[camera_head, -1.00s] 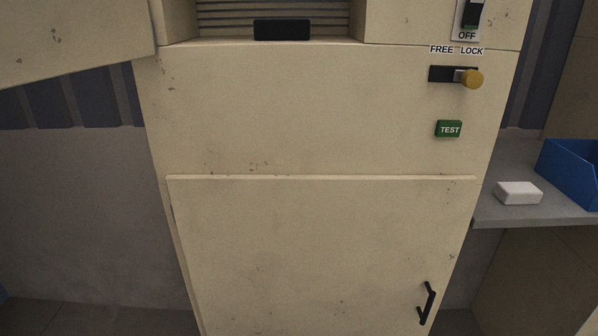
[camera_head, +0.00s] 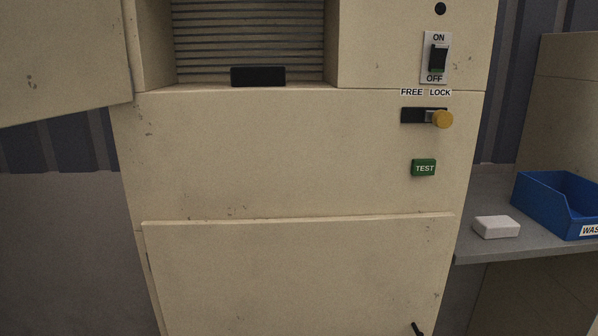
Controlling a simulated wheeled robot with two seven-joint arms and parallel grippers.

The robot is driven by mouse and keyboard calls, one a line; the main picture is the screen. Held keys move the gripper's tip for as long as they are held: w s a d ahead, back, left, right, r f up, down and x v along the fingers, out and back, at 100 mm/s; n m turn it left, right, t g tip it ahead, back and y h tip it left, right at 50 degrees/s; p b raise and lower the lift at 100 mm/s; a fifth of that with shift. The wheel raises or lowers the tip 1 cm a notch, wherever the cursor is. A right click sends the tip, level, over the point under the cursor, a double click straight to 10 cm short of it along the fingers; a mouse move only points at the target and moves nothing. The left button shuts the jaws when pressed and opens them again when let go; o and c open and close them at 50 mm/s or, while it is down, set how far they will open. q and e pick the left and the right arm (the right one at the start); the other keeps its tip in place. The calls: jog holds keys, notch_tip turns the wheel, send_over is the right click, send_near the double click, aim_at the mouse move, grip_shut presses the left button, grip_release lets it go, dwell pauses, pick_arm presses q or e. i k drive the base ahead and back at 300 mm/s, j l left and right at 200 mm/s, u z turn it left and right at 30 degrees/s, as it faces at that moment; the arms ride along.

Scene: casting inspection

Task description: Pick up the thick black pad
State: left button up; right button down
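The thick black pad (camera_head: 258,77) is a dark rectangular block. It sits at the front edge of the recess in the beige cabinet (camera_head: 290,150), at the upper middle of the head view. Horizontal grey slats (camera_head: 250,40) show behind it. Neither of my grippers shows in the view, so nothing of mine is seen touching the pad.
An open door panel (camera_head: 62,55) juts out at the upper left. The cabinet front carries an ON/OFF switch (camera_head: 438,58), a yellow-knobbed FREE/LOCK slider (camera_head: 442,119) and a green TEST button (camera_head: 424,168). A grey shelf (camera_head: 480,252) at right holds a white block (camera_head: 496,227) and blue bin (camera_head: 535,205).

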aim_at(240, 76)
jog(key=i+j+z, duration=0.1)
jog(key=j+z, duration=0.2)
jog(key=j, duration=0.65)
jog(key=j+z, duration=0.3)
jog(key=j, duration=0.65)
jog(key=k+j+z, duration=0.15)
jog(key=j+z, duration=0.15)
jog(key=j, duration=0.65)
jog(key=l, duration=0.7)
jog(key=l+u, duration=0.1)
jog(key=l, duration=0.5)
jog(key=l+u, duration=0.1)
jog(key=l, duration=0.5)
jog(key=k+l+u, duration=0.1)
jog(key=l, duration=0.5)
jog(key=l+u, duration=0.1)
jog(key=l, duration=0.5)
jog(key=k+l+u, duration=0.1)
jog(key=l, duration=0.5)
jog(key=k+l+u, duration=0.1)
jog(key=l, duration=0.5)
